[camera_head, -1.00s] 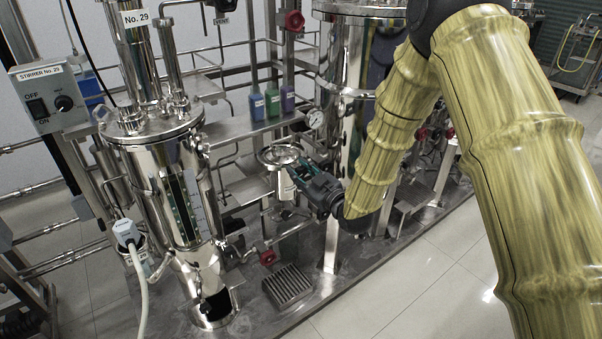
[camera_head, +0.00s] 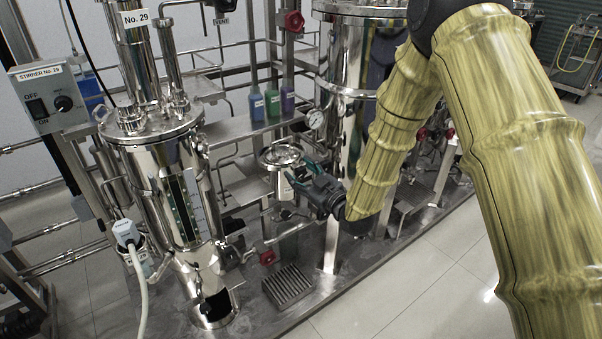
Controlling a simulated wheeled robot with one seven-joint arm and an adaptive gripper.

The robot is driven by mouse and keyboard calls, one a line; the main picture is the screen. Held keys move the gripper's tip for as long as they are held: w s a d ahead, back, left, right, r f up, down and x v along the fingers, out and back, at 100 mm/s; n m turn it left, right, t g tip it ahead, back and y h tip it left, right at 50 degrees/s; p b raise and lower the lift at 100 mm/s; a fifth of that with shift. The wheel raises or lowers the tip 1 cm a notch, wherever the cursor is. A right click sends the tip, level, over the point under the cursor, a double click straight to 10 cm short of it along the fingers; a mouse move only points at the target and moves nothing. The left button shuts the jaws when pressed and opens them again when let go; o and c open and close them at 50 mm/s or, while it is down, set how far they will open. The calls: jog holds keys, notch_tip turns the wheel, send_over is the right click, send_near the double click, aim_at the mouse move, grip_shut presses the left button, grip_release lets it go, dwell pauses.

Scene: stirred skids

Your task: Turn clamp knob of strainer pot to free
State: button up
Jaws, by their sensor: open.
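The strainer pot (camera_head: 281,160) is a small shiny steel pot with a round lid, between the tall stirred vessel and a second large steel vessel. My gripper (camera_head: 299,170) is at the right side of the pot, just below its lid level. Its dark teal fingers are open and spread, pointing left toward the pot. No held object is visible between them. The clamp knob is too small to make out, and the gripper may hide it. I cannot tell whether a finger touches the pot.
The tall stirred vessel (camera_head: 165,185) stands at the left and a large steel vessel (camera_head: 350,90) behind my arm. Several coloured bottles (camera_head: 272,102) stand on a shelf above the pot. A red valve handle (camera_head: 267,257) and a drain grate (camera_head: 288,286) lie below.

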jog(key=v, duration=1.1)
jog(key=shift+s, duration=0.2)
